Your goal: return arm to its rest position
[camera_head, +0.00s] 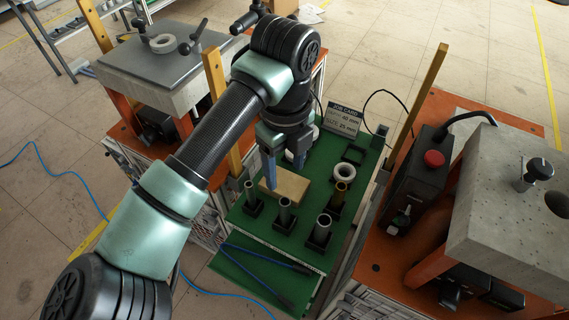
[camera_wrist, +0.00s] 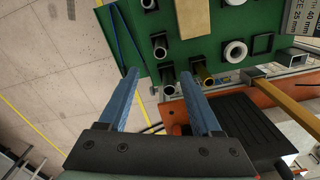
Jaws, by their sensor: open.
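My arm stretches from the lower left to the upper middle of the head view, bent over the green board (camera_head: 240,256). My gripper (camera_head: 284,176) points down over the board, near a tan block (camera_head: 292,184). In the wrist view my gripper (camera_wrist: 160,75) has its two blue fingers spread, with nothing between them. The green board also shows in the wrist view (camera_wrist: 220,20), beyond the fingertips. The arm hides part of the board's back edge and the floor behind it.
Several metal tubes in black holders, including a brass one (camera_head: 339,194), stand near my gripper. A white ring (camera_head: 344,172) and job card (camera_head: 343,118) are on the board. A red-button box (camera_head: 433,159) and concrete block (camera_head: 500,220) stand right. A slab-topped stand (camera_head: 150,75) is left.

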